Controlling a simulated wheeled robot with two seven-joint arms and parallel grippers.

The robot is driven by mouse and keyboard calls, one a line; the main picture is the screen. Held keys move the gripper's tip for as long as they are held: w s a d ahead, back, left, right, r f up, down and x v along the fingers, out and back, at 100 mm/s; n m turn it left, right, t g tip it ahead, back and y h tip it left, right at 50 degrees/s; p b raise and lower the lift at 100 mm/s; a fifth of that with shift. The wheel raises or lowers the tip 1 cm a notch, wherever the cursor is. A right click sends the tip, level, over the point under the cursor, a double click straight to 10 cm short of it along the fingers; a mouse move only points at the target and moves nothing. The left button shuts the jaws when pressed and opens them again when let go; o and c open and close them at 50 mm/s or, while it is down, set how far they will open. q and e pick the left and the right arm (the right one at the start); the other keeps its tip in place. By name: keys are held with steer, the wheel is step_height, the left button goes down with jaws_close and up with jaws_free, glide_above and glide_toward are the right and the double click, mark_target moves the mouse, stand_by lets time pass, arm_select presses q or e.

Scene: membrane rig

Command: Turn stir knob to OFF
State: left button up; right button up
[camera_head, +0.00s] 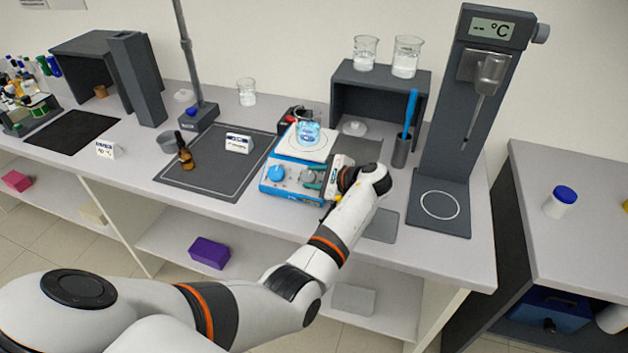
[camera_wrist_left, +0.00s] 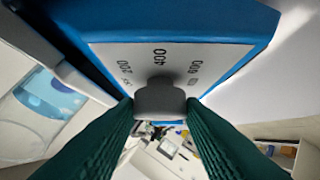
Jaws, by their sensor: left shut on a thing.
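The stirrer (camera_head: 292,160) is a blue and white hotplate unit near the front edge of the bench. Its front carries a blue knob (camera_head: 276,174) and a grey stir knob (camera_head: 307,176). In the left wrist view the grey stir knob (camera_wrist_left: 160,98) sits below a printed scale with 200, 400 and 600; its pointer setting cannot be read. My left gripper (camera_head: 314,181) reaches the front of the stirrer, with its green fingers (camera_wrist_left: 160,122) shut on either side of the grey knob. My right gripper is not in view.
A beaker with blue liquid (camera_head: 308,135) stands on the stirrer plate. A brown bottle (camera_head: 185,152) stands on the dark mat (camera_head: 215,180) to the left. A holder with a blue stick (camera_head: 401,150) and a tall grey temperature rig (camera_head: 455,130) stand to the right.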

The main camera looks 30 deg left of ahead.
arm_select(q)
steer(key=shift+w+n+g+h, duration=0.15)
steer(key=shift+n+g+h, duration=0.45)
steer(key=shift+n+g, duration=0.35)
steer(key=shift+n, duration=0.25)
steer(key=o, duration=1)
steer(key=shift+a+r, duration=0.1)
steer(key=b+v, duration=0.2)
steer(key=v, duration=1)
steer(key=shift+r+b, duration=0.1)
steer(key=shift+b, duration=0.2)
